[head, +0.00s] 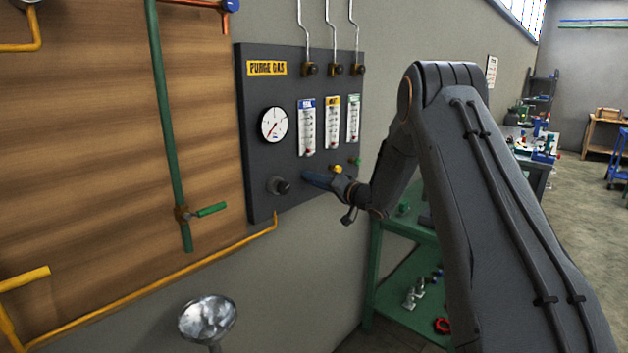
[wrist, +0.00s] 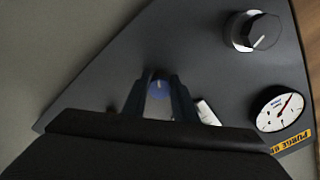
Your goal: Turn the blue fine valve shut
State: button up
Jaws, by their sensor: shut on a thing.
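The blue fine valve (wrist: 159,88) is a small round knob on the dark purge gas panel (head: 262,185). In the wrist view it sits between the two fingertips of my gripper (wrist: 159,84), which is shut on it. A pale line shows on the knob's face. In the head view my gripper (head: 312,180) reaches the lower middle of the panel, below the blue-labelled flow tube (head: 307,128), and hides the blue knob. The yellow knob (head: 336,169) and green knob (head: 355,162) sit to its right.
A larger black knob (head: 278,185) is left of my gripper, below the round gauge (head: 273,125). Yellow-labelled (head: 332,122) and green-labelled (head: 353,119) flow tubes stand to the right. A green shelf (head: 408,270) is below, right of the panel. A yellow pipe (head: 150,283) runs at lower left.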

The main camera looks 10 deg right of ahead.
jog(key=m+p, duration=0.1)
jog(key=m, duration=0.4)
jog(key=shift+m, duration=0.3)
jog(key=m+p, duration=0.1)
jog(key=m, duration=0.4)
jog(key=shift+m, duration=0.4)
jog(key=o, duration=1)
jog(key=shift+o, duration=0.2)
jog(key=b+v, duration=0.2)
jog(key=v, duration=0.5)
jog(key=shift+s+d, duration=0.25)
jog(key=shift+s, duration=0.05)
